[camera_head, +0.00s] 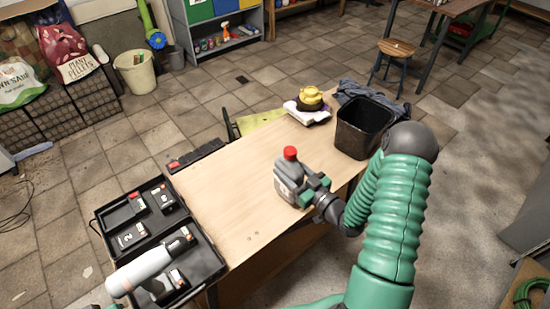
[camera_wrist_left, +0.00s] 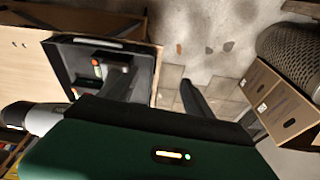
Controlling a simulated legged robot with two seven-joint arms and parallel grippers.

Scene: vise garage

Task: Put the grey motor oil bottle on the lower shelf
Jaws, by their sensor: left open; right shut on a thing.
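The grey motor oil bottle (camera_head: 287,176) with a red cap is upright at the right side of the wooden workbench top (camera_head: 240,180). My right gripper (camera_head: 312,188) is shut on its lower side. I cannot tell whether its base touches the top. My left gripper (camera_wrist_left: 160,90) is open, with nothing seen between its fingers. A wooden surface (camera_head: 265,265) shows under the bench top, perhaps a lower shelf. A shelf unit (camera_head: 262,38) at the back also has a low shelf with small items.
The bench's middle is clear.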

